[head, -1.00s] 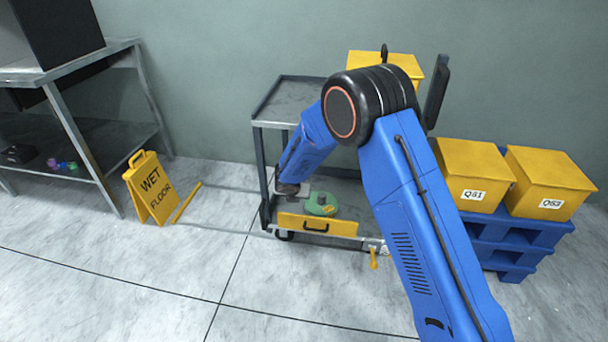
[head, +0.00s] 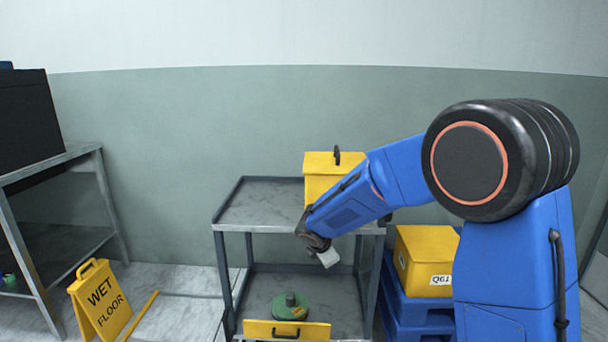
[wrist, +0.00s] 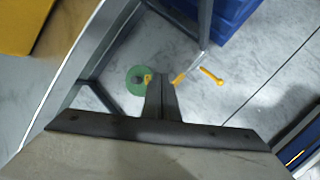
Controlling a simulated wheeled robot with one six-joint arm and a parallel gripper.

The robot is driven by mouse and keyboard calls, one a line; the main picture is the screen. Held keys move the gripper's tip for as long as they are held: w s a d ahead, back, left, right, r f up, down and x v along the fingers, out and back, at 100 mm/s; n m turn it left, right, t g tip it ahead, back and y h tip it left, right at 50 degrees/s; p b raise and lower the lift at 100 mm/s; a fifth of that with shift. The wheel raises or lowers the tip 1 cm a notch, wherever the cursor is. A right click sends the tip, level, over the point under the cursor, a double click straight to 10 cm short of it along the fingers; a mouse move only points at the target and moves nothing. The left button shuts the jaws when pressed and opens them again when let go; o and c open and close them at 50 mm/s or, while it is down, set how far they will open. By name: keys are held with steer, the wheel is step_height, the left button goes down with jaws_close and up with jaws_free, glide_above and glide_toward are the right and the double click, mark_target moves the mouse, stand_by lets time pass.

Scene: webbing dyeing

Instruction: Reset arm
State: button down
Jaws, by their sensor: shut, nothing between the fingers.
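My gripper (head: 328,258) hangs in front of the right end of the grey cart (head: 262,229), just below the height of its top shelf. In the wrist view the gripper fingers (wrist: 161,84) are together with nothing between them. My blue arm reaches in from the right of the head view and is bent at the elbow. A green round object (head: 289,307) with a dark knob sits on the cart's lower shelf, behind a yellow drawer front (head: 287,331). The green object also shows in the wrist view (wrist: 134,80), left of the fingers.
A yellow box (head: 320,178) stands on the cart's top shelf. Another yellow box (head: 428,262) sits on blue pallets (head: 410,310) at right. A wet-floor sign (head: 102,298) and a metal table (head: 62,165) stand at left. The cart top's left part is clear.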

steer(key=s+d+r+m, duration=0.6)
steer(key=s+d, duration=0.3)
steer(key=s+d+r+m, duration=0.5)
steer(key=s+d+r, duration=0.2)
steer(key=s+d, duration=0.15)
steer(key=s+d+m+y, duration=0.1)
steer(key=s+m, duration=0.5)
steer(key=s, duration=0.6)
steer(key=s+d+m+g+y, duration=0.1)
steer(key=s+d+m, duration=0.2)
steer(key=s, duration=1)
steer(key=m, duration=0.3)
steer(key=shift+s+d+f, duration=0.15)
steer(key=shift+s+d, duration=0.1)
